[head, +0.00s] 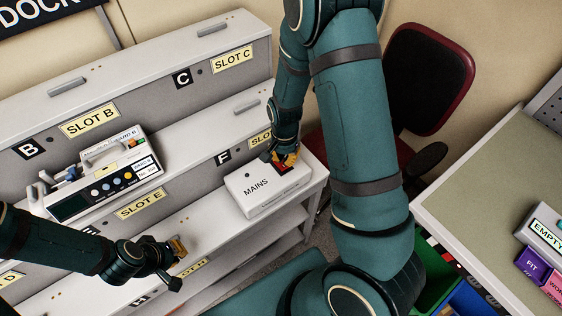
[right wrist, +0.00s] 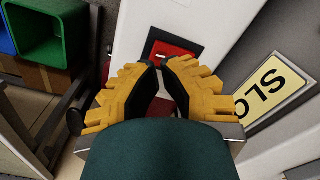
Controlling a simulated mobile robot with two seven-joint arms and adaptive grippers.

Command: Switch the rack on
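The white MAINS box (head: 262,194) stands at the right end of the rack's middle shelf. A red switch in a dark frame (right wrist: 174,50) is on it, just beyond my right fingertips in the right wrist view. In the head view the switch is partly covered by my right gripper (head: 287,157). The grey rack (head: 190,125) has labelled slots. My left gripper (head: 177,250) is in front of the lower shelf, apart from the box; its finger gap is unclear.
An infusion pump (head: 105,182) sits on the rack at left, above the SLOT E label. A red chair (head: 432,75) stands behind my right arm. A table (head: 480,165) with labelled bins is at right. A green bin (right wrist: 50,30) shows in the right wrist view.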

